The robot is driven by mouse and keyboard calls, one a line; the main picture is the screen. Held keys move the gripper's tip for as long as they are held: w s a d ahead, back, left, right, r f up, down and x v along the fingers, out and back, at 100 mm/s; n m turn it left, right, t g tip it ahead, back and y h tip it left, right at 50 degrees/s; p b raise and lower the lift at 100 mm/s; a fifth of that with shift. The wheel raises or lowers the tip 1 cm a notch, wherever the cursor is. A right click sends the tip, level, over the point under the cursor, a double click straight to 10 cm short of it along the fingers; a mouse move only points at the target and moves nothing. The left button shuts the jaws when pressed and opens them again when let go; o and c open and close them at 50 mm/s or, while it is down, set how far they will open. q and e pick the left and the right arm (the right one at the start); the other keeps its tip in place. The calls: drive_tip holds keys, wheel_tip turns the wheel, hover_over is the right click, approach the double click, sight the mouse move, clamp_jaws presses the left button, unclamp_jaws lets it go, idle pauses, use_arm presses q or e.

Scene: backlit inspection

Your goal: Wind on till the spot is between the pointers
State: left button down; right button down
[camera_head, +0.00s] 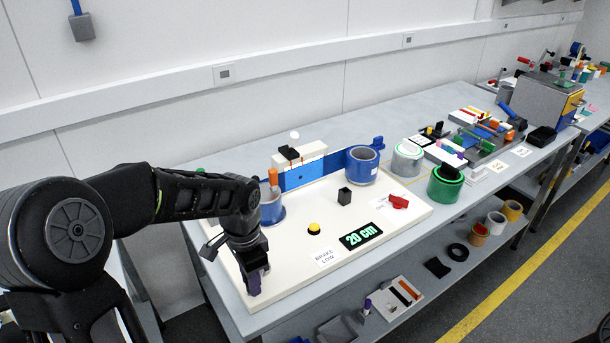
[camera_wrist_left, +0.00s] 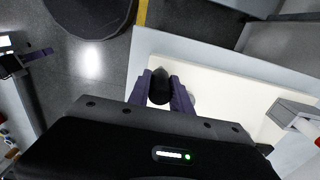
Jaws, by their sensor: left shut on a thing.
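A cream board (camera_head: 400,222) on the bench carries a blue reel (camera_head: 268,212) with an orange handle (camera_head: 273,178) and another blue reel (camera_head: 362,167). A blue strip (camera_head: 310,174) runs between them past a pale box (camera_head: 312,151) with a black part on top. I cannot make out the spot, and the pointers are too small to tell. My left gripper (camera_head: 257,283) is low at the board's near left edge. In the left wrist view its purple fingers are shut on a black knob (camera_wrist_left: 160,86). My arm partly hides the left reel. My right gripper does not show.
The board also holds a display (camera_head: 361,236) reading 20 cm, a "BRAKE LOW" label (camera_head: 325,257), a yellow button (camera_head: 314,229), a black block (camera_head: 344,196) and a red piece (camera_head: 398,201).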

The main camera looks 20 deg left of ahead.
use_arm(q)
drive_tip(key=shift+a, duration=0.15)
drive_tip(key=shift+s+a, duration=0.1)
drive_tip(key=shift+a, duration=0.5)
drive_tip(key=c, duration=1.1)
unclamp_jaws()
drive_tip(key=shift+r, duration=0.15)
